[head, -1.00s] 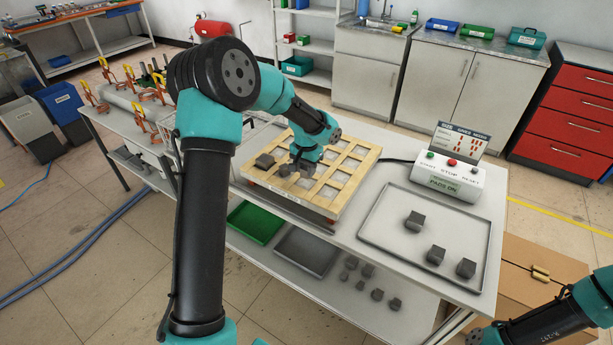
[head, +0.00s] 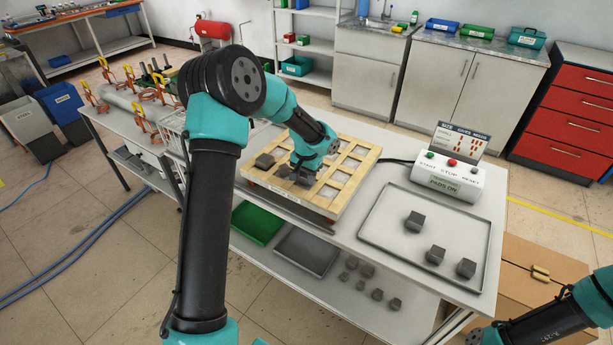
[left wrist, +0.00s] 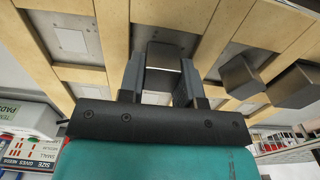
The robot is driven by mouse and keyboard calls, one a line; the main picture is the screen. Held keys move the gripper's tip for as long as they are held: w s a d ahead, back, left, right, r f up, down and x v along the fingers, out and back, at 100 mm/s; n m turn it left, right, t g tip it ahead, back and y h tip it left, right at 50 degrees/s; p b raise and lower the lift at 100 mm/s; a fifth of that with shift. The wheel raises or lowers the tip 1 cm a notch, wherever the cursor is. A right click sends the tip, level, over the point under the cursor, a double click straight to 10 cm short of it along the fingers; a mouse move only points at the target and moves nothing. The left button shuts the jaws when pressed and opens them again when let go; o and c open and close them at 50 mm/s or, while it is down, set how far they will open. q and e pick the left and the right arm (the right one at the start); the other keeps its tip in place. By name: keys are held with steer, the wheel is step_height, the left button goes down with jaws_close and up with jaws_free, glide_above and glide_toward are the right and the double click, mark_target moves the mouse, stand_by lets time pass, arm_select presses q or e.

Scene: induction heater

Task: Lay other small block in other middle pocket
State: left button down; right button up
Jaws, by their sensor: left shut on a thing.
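The wooden pocket frame (head: 352,186) lies on the table under my left arm, and it also fills much of the left wrist view (left wrist: 112,30). My left gripper (head: 304,181) is low over its front part. In the left wrist view my left gripper (left wrist: 160,82) is shut on a dark grey small block (left wrist: 163,57), which is between the two fingers. Whether the block touches the pocket floor I cannot tell. Two other grey blocks (head: 264,161) (head: 284,170) sit in the frame to the left of the gripper. Several pockets on the right are empty.
A grey-rimmed tray (head: 396,248) at the right of the table holds three grey blocks. A control box (head: 446,178) with buttons stands behind it. Several blocks (head: 376,294) and a green tray (head: 256,222) lie on the lower shelf. My right arm shows at the lower right.

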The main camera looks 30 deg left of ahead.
arm_select(q)
steer(key=shift+f, duration=0.15)
steer(key=c, duration=0.8)
jaws_free()
step_height(320, 180, up, 12)
